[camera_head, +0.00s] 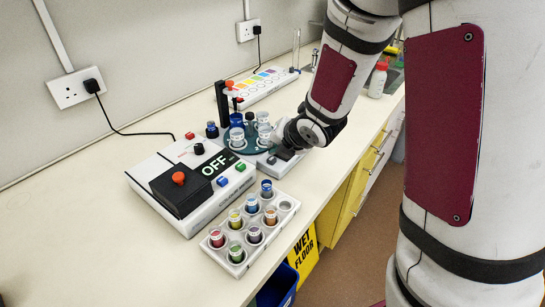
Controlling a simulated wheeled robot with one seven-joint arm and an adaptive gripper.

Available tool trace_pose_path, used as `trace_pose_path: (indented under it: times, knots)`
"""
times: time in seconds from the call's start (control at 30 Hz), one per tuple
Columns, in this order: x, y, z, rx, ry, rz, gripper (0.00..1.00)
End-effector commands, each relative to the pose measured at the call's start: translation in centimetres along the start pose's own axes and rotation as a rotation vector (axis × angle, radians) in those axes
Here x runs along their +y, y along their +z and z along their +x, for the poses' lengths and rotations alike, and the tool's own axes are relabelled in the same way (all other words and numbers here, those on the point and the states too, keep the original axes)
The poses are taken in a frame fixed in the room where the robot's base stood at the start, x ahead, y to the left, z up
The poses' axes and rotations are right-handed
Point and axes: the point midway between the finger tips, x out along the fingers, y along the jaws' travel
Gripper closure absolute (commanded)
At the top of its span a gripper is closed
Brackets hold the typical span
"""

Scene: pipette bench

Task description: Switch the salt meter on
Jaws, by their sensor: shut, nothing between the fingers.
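A white boxed instrument (150,175) sits on the bench at the left, and its black display reads OFF in green (214,165). No name is readable on it, but it looks like the salt meter. It has a black block (180,190) with an orange knob (178,178) on top. My gripper (275,158) is shut and empty, right of the instrument, low beside the turntable device. Its fingertips are small and partly hard to make out.
A turntable device (258,146) with several vials stands behind. A white rack (262,243) of several coloured-cap vials is in front of the instrument. A strip with coloured patches (262,84) lies at the back. Power cords run to wall sockets. Bare bench (100,250) is at the left.

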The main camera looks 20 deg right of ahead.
Motion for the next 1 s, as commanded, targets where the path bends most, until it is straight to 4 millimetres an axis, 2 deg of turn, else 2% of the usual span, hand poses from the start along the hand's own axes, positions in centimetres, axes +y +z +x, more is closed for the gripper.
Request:
trace_pose_path:
  times: [0.37,1.0]
  knots:
    - [0.2,0.2,-0.3,-0.001,0.001,0.001,1.0]
    - [3.0,3.0,-4.2,0.0,0.001,0.0,1.0]
